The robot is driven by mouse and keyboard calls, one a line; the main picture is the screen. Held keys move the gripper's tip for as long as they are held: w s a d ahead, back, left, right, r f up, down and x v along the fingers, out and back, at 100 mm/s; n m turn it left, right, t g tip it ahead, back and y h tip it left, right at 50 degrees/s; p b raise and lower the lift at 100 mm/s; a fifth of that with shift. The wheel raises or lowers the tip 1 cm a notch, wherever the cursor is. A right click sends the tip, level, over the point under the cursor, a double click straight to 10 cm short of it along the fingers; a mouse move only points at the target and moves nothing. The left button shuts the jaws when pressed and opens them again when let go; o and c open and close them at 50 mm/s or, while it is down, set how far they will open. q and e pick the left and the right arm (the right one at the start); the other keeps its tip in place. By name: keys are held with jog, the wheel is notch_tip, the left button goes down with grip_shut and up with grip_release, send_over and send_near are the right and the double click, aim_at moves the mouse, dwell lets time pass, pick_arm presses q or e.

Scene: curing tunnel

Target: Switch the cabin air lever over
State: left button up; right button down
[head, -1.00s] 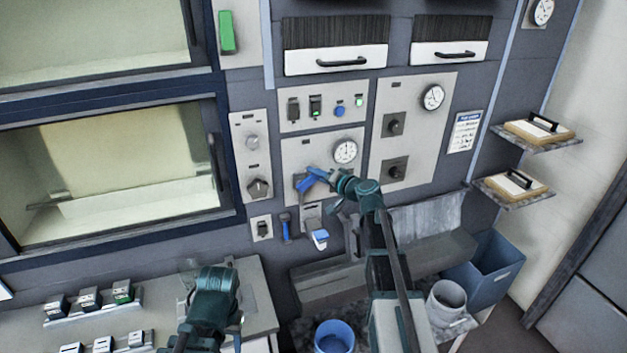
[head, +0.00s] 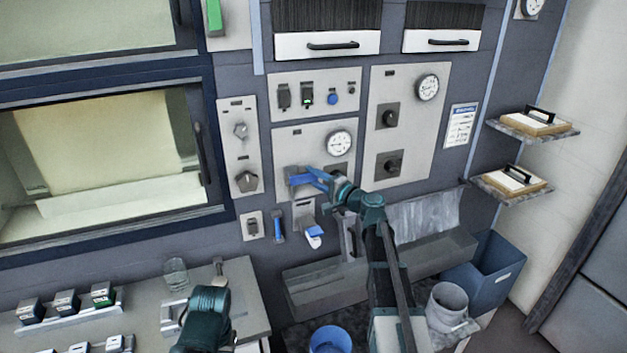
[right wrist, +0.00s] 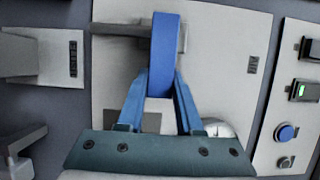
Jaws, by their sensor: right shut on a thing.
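The cabin air lever is a blue handle (head: 296,184) on a pale panel with a round gauge, below the switch row. In the head view it points left, close to level. In the right wrist view the blue lever (right wrist: 164,45) stands between two blue fingers. My right gripper (head: 313,179) is shut on it; the gripper also shows in the right wrist view (right wrist: 161,88). The lever's pivot is partly hidden by the gripper. My left gripper (head: 207,305) is low over the counter, apart from the panel, and its fingers cannot be made out.
A clear glass (head: 175,273) stands on the counter beside my left arm. Below the lever are a small blue-handled tool (head: 278,227) and a white-and-blue item (head: 314,237). A grey trough (head: 326,285), a blue bucket (head: 331,340) and a blue bin (head: 494,275) lie lower right.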

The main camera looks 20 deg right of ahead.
jog(key=shift+f, duration=0.1)
dwell(0.4)
jog(key=c, duration=0.6)
grip_release()
jog(key=shift+o, duration=0.2)
jog(key=shift+s, duration=0.1)
jog(key=v, duration=1.3)
jog(key=shift+s+d, duration=0.2)
jog(key=shift+s, duration=0.1)
